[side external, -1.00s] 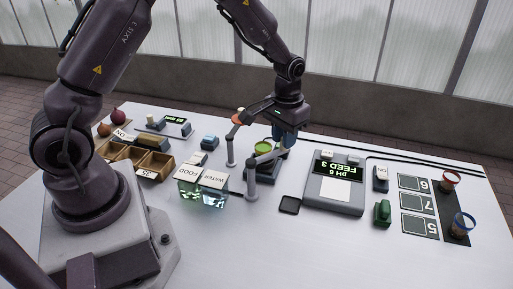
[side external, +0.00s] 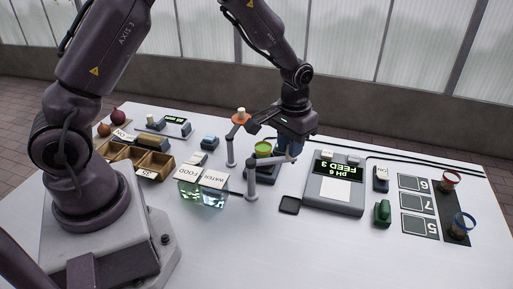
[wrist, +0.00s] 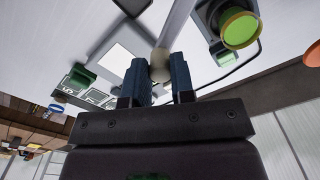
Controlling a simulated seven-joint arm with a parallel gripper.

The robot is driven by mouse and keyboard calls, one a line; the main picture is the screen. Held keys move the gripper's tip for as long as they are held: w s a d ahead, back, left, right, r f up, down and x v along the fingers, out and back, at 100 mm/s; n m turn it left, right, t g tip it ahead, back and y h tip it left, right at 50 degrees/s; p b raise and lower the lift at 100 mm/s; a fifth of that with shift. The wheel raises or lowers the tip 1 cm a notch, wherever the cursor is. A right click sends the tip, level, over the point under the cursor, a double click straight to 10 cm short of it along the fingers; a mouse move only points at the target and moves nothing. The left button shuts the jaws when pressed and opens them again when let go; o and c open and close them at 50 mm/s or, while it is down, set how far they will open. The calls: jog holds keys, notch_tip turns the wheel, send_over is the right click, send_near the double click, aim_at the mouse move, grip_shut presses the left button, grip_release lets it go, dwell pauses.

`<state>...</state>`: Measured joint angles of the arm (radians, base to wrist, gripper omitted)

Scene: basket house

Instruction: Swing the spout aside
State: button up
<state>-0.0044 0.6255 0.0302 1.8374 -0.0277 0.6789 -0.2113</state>
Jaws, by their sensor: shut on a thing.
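The spout (side external: 275,160) is a grey bar on an upright post (side external: 251,182) near the middle of the table. My gripper (side external: 293,153) is at the bar's far end, low over the table. In the wrist view, my gripper (wrist: 160,75) is shut on the spout's rounded pale end knob (wrist: 160,62), which sits between the two blue fingers. The spout bar (wrist: 178,25) runs away from the knob toward the top of that view. A green-topped cup (side external: 263,148) stands left of my gripper; it also shows in the wrist view (wrist: 239,27).
A second post (side external: 230,152) with an orange disc (side external: 240,118) on top stands to the left. WATER and FOOD tanks (side external: 203,190) are at front left. The feed panel (side external: 335,190) is close on the right. The table's front centre is clear.

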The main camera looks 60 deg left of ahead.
jog(key=shift+s+d, duration=0.2)
jog(key=shift+d, duration=0.6)
jog(key=shift+d, duration=0.1)
jog(key=shift+s+d, duration=0.85)
jog(key=shift+d, duration=0.2)
jog(key=o, duration=1.6)
jog(key=shift+c, duration=0.2)
notch_tip(320, 180, up, 7)
